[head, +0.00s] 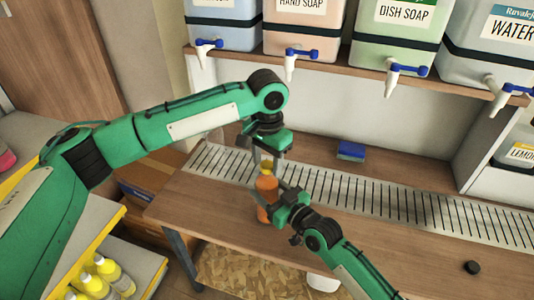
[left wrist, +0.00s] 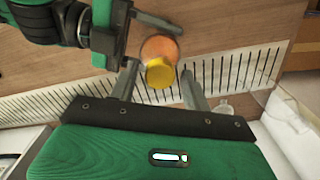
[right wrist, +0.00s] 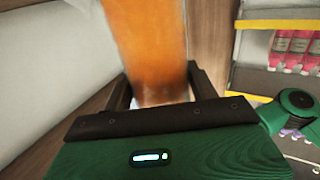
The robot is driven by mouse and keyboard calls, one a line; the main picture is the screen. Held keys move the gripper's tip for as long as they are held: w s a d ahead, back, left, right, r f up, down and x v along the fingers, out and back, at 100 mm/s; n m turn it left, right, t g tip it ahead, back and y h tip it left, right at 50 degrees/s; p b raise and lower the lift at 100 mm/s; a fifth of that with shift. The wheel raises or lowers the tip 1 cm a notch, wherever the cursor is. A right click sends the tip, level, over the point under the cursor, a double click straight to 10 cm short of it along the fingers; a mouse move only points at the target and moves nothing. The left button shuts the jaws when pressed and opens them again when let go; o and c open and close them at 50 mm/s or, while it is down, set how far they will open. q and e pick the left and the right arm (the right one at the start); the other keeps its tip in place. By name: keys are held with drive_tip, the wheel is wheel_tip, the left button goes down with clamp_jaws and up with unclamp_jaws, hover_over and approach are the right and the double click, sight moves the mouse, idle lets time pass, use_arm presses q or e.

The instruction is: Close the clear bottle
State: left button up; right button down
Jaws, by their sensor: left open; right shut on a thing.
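The clear bottle (head: 267,190) is filled with orange liquid and stands roughly upright near the left end of the counter. A yellow cap (head: 267,166) is at its top; I cannot tell whether it is tightened. My right gripper (head: 270,198) is shut on the bottle's body, and the orange body fills the middle of the right wrist view (right wrist: 148,45). My left gripper (head: 264,160) is open above the bottle, pointing down. In the left wrist view the yellow cap (left wrist: 159,74) lies between its two spread fingers (left wrist: 160,82), with a gap on the right side.
Dispensers with blue-handled taps (head: 395,72) line the shelf above. A slotted drain strip (head: 340,188) runs along the counter. A blue sponge (head: 351,151) lies at the back and a small black round object (head: 472,267) at the right.

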use_arm(q)
drive_tip(key=c, duration=1)
drive_tip(key=shift+c, duration=0.2)
drive_tip(key=o, duration=1.1)
drive_tip(key=shift+o, duration=0.2)
drive_tip(key=shift+r, duration=0.15)
wheel_tip(320, 180, up, 12)
use_arm(e)
drive_tip(key=shift+c, duration=1.8)
unclamp_jaws()
